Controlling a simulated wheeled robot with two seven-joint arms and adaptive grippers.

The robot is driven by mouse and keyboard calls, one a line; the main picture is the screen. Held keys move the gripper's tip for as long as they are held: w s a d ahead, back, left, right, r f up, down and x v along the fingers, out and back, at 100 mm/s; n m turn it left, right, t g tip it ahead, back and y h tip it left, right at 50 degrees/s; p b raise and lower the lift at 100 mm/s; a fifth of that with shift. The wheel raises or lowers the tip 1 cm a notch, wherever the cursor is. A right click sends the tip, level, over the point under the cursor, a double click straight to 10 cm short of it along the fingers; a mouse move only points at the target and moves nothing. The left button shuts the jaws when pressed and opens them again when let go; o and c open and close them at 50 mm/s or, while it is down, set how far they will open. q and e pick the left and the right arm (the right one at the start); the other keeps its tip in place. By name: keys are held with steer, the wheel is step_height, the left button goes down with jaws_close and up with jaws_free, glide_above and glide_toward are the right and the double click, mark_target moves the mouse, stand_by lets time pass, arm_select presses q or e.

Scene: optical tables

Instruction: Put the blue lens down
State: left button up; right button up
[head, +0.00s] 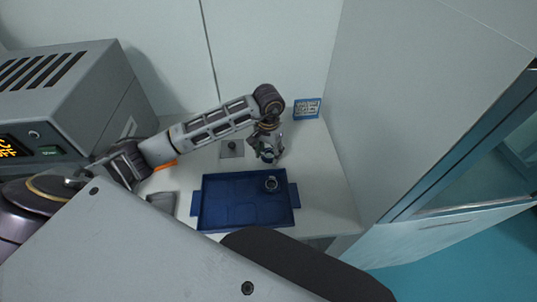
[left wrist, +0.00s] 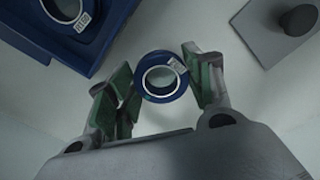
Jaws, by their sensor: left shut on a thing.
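My left gripper (head: 268,147) is over the white table behind the blue tray (head: 228,212). It is shut on the blue lens (head: 268,155), a blue ring with a clear centre and a small white label. In the left wrist view the lens (left wrist: 152,92) sits between the green-padded fingertips of the gripper (left wrist: 162,88). I cannot tell whether the lens touches the table. My right gripper is not in view.
A second ring-shaped lens (head: 271,184) lies in the tray's right part. A grey plate with a dark knob (head: 231,149) is left of the gripper. A grey instrument (head: 70,90) fills the left. The table right of the tray is clear.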

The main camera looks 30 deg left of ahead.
arm_select(q)
steer(key=shift+f, duration=0.6)
steer(key=shift+f, duration=0.15)
steer(key=o, duration=0.9)
steer(key=shift+c, duration=0.2)
steer(key=shift+o, duration=1.3)
